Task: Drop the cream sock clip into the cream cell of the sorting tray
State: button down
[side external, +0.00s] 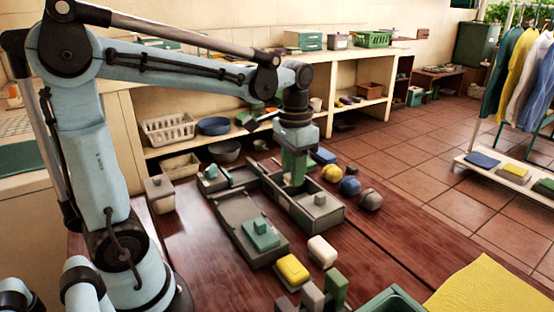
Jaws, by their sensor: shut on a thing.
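My gripper (296,180) points down over a dark grey open box (322,217), which looks like part of the sorting tray. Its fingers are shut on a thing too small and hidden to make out. The fingertips are at or just inside the box; I cannot tell their height. A grey block with a knob sits in the box, right of the fingers. A flat grey tray (237,240) holding a green knobbed block (262,234) lies in front. A cream block (322,250) lies on the table next to a yellow block (293,269). I cannot tell which cell is cream.
Blue and yellow rounded objects (350,186) stand right of the box. Upright grey and green blocks (335,287) and a yellow cloth (490,290) are at the front. A grey lidded box (159,194) stands at left. The wooden table is bare at right centre (410,235).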

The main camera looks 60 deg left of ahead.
jog(key=w+a+f, duration=0.4)
jog(key=w+a, duration=0.2)
jog(key=w, duration=0.2)
jog(key=shift+w+a+f, duration=0.1)
jog(key=shift+w+f, duration=0.05)
jog(key=shift+f, duration=1.3)
jog(key=shift+w+a+f, duration=0.1)
jog(key=shift+w+f, duration=0.05)
jog(key=shift+f, duration=1.3)
jog(key=c, duration=0.8)
grip_release()
jog(key=shift+r, duration=0.15)
notch_tip(320, 180, up, 12)
jog(key=shift+f, duration=0.1)
